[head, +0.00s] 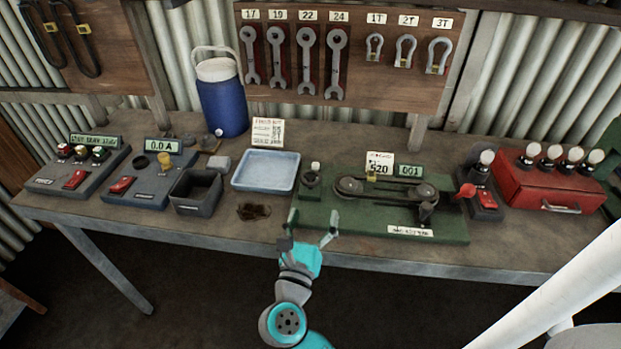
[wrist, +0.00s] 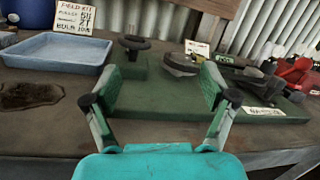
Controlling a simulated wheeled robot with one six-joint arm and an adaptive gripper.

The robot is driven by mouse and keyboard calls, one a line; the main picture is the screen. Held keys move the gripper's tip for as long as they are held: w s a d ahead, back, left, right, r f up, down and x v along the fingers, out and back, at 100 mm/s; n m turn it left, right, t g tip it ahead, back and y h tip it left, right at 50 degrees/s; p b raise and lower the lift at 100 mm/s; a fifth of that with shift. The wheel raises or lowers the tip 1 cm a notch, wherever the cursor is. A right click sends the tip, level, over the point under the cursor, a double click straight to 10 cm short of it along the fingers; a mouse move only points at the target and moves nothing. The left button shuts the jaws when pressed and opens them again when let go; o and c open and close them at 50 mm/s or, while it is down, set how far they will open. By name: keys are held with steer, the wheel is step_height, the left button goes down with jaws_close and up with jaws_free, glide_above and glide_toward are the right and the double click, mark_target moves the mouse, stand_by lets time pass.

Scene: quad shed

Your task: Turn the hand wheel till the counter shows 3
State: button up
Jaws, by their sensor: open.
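A green board (head: 345,222) on the bench carries the mechanism. A small dark hand wheel (head: 311,180) with a pale upright knob (head: 315,166) sits at its left end. It also shows in the wrist view (wrist: 134,43), ahead and left of centre. A belt over two pulleys (head: 385,187) lies to its right. The counter (head: 410,170), a small green display behind the belt, seems to read 001. My gripper (head: 312,226) is open and empty near the board's front left edge, short of the wheel. Its spread fingers also show in the wrist view (wrist: 160,90).
A pale blue tray (head: 266,186) and a dark bin (head: 195,208) stand left of the board. A dark stain (head: 253,211) lies in front of the tray. A red lever (head: 466,190) and a red box (head: 560,190) stand to the right. Wrenches hang behind.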

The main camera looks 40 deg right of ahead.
mark_target(311, 179)
steer(key=w+m, duration=0.1)
steer(key=w+m+y, duration=0.1)
steer(key=w, duration=0.1)
steer(key=w+m+g, duration=0.1)
steer(key=shift+w+a+f, duration=0.2)
steer(key=shift+a+f, duration=0.05)
steer(key=x, duration=1)
steer(key=shift+w+d+f, duration=0.2)
steer(key=shift+d, duration=0.1)
steer(key=shift+y, duration=0.3)
steer(key=c, duration=1.2)
